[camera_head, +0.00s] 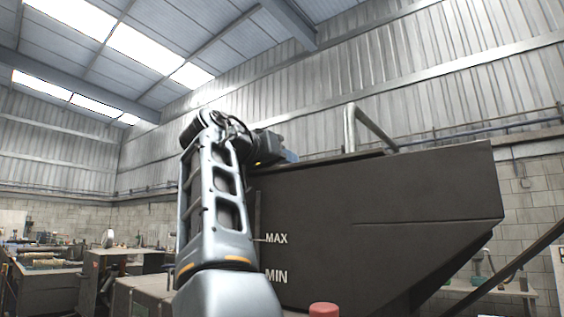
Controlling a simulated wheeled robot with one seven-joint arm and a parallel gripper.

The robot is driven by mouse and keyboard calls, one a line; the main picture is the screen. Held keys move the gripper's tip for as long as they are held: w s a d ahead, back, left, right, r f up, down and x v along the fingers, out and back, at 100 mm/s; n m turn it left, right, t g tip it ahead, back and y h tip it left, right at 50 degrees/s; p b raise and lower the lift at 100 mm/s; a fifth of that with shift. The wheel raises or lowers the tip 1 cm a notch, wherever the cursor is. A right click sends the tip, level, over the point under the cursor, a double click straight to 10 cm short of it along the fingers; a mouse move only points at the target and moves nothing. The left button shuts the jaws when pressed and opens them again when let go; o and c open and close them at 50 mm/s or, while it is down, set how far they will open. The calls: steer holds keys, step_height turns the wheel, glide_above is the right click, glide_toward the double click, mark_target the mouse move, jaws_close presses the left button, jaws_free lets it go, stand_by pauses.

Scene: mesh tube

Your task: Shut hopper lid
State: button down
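The dark grey hopper (420,200) fills the right half of the view, with MAX and MIN marks on its near wall. A thin dark edge (335,158) runs along its top left; it may be the lid, but I cannot tell how far open it is. A pale bent-bar handle (350,128) stands up above this edge. My arm rises in front of the hopper's left end and bends right at the top. My gripper (288,156) is near the hopper's top left edge, left of the handle and apart from it in the picture. Its fingers are not clear.
A red rounded knob (323,309) is at the bottom, in front of the hopper. Benches and machines (125,265) stand at the left back. A dark sloping bar (500,270) crosses the lower right. The space above the hopper looks clear.

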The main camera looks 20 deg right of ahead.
steer(key=shift+w+a, duration=0.35)
steer(key=c, duration=1.1)
jaws_free()
steer(key=shift+o, duration=0.2)
steer(key=shift+s, duration=0.1)
steer(key=b+v, duration=0.2)
steer(key=v, duration=0.5)
steer(key=shift+s+a, duration=0.2)
steer(key=shift+a, duration=0.05)
steer(key=shift+c, duration=0.2)
